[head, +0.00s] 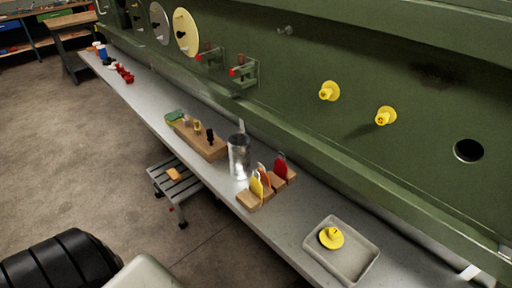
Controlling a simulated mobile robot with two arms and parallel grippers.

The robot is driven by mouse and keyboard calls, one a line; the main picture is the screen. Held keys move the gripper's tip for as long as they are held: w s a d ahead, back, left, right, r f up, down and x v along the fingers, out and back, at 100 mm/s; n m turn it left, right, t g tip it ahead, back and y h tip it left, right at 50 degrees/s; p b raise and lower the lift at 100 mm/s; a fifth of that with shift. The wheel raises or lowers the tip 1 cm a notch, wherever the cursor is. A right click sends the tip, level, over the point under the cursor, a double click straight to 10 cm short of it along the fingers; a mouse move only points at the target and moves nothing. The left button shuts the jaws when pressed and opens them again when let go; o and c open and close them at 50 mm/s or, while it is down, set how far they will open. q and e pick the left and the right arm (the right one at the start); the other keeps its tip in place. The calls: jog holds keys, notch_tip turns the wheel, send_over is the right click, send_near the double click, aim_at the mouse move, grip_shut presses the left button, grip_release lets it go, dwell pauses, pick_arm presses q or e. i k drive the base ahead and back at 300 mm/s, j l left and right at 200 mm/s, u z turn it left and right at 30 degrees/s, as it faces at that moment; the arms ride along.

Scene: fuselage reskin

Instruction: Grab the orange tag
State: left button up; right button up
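An orange tag (264,175) stands upright in a wooden rack (262,199) on the long grey bench. It is partly hidden behind a yellow tag (257,188), which stands in front of it to the left. A red tag (280,167) stands at the rack's right end. Neither of my grippers is in view.
A metal cup (239,158) stands just left of the rack. Further left is a wooden block (205,143) with small tools. A pale tray (341,252) with a yellow piece lies to the right. The green fuselage wall (370,60) rises behind the bench.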

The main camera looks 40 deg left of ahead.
aim_at(264, 178)
jog(key=u, duration=1.05)
jog(key=j+z, duration=0.25)
jog(key=k+l, duration=0.05)
jog(key=l, duration=0.1)
